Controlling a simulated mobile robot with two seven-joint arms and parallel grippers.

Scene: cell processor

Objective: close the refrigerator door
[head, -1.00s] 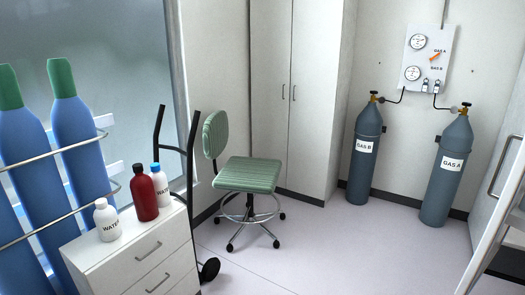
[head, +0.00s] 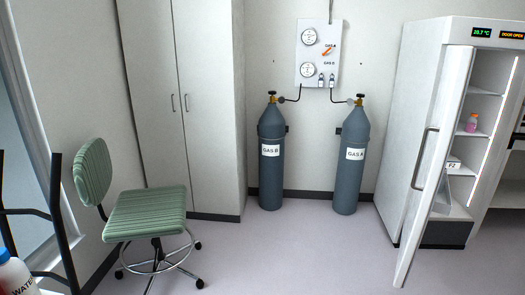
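The refrigerator (head: 423,60) stands at the right of the head view. Its door (head: 428,165) is swung open toward me and shows nearly edge-on, with a dark bar handle (head: 421,160) on its left face. A display on top (head: 511,35) reads DOOR OPEN, beside a green temperature readout (head: 482,33). Inside are lit shelves with a small pink bottle (head: 471,123) and a flask-like item with a label (head: 453,176). Neither of my grippers is in view.
A green wheeled chair (head: 145,212) stands at the left, near a dark hand cart (head: 62,220) and a white WATER bottle (head: 14,275). Two gas cylinders (head: 272,165) (head: 347,170) stand by the back wall, beside a tall cabinet (head: 180,100). The middle floor is clear.

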